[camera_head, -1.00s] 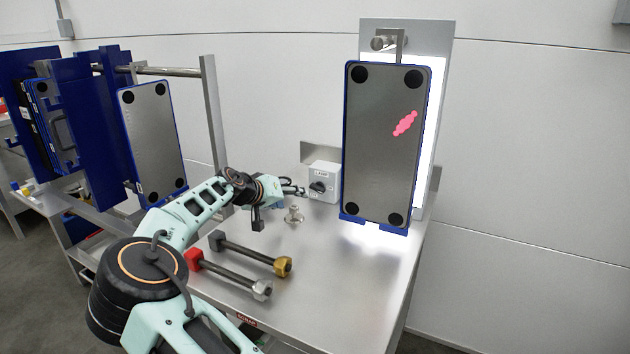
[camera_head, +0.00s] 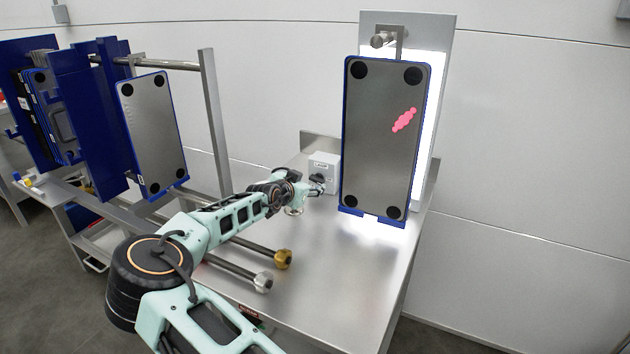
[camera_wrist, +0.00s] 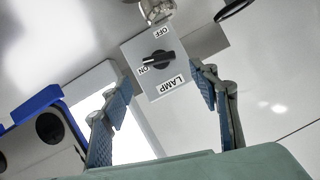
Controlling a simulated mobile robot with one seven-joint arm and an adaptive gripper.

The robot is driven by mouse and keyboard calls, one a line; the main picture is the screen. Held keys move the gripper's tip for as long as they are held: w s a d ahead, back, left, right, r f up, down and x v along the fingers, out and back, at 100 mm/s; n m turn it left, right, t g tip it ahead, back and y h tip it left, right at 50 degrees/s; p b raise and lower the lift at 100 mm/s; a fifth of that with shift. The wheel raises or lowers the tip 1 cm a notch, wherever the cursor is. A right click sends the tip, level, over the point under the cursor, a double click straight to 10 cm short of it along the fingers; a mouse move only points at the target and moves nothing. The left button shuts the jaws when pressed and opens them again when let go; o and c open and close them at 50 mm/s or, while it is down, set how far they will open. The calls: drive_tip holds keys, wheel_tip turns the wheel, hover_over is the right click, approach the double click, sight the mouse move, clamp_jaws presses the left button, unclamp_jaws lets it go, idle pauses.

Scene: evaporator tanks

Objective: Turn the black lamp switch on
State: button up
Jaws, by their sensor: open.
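The black lamp switch (camera_wrist: 157,60) is a rotary knob on a light grey box (camera_wrist: 176,75) labelled LAMP, ON and OFF. In the wrist view one end of its bar lies beside the ON label, with OFF off to the side. In the head view the box (camera_head: 324,160) stands against the back edge of the bench, left of the hanging plate. My gripper (camera_wrist: 160,96) is open, its two blue-padded fingers spread on either side of the box's LAMP end and apart from the knob. In the head view my gripper (camera_head: 320,190) is right before the box and partly covers the knob.
A grey plate in a blue frame (camera_head: 382,140) with a pink mark hangs before a brightly lit panel (camera_head: 430,120), close right of the switch. Bars with gold (camera_head: 283,259) and silver (camera_head: 264,282) ends lie near my arm. The right bench surface is clear.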

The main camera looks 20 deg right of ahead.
sight(315, 180)
drive_tip(key=x, duration=0.6)
drive_tip(key=shift+w+d+f, duration=0.1)
drive_tip(key=shift+w+f, duration=0.05)
drive_tip(key=shift+w, duration=0.05)
drive_tip(key=shift+c, duration=0.3)
drive_tip(key=c, duration=1.1)
drive_tip(key=shift+w+f+n+b, duration=0.1)
drive_tip(key=shift+f+n+b, duration=0.15)
drive_tip(key=shift+n+b, duration=0.45)
drive_tip(key=shift+r+n+g+h+b, duration=0.15)
drive_tip(key=shift+n+g+h+b, duration=0.2)
drive_tip(key=shift+b, duration=0.6)
drive_tip(key=shift+r, duration=0.1)
drive_tip(key=o, duration=1.2)
drive_tip(key=shift+c, duration=0.2)
